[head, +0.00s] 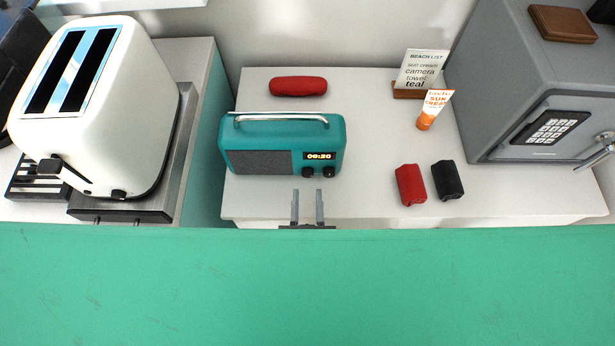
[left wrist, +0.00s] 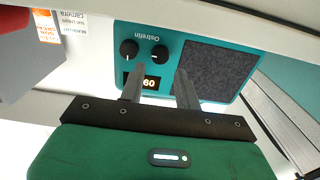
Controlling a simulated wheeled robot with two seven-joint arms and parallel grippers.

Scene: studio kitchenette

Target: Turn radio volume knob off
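A teal radio (head: 270,135) with a grey speaker grille, a silver handle and a lit display stands on the white counter. Two dark knobs sit at its lower right: a left knob (head: 308,172) and a right knob (head: 328,171). In the left wrist view the radio (left wrist: 172,32) appears upside down with both knobs, one (left wrist: 129,49) and the other (left wrist: 160,53). I cannot tell which is the volume knob. My left gripper (head: 307,192) is open and empty in front of the knobs; its spread fingers (left wrist: 160,75) also show in the left wrist view. My right gripper is not in view.
A red case (head: 298,86) lies behind the radio. To the right are a red item (head: 410,185), a black item (head: 447,180), a sunscreen tube (head: 434,108), a list sign (head: 420,70) and a grey safe (head: 480,100). A white toaster (head: 120,130) stands left.

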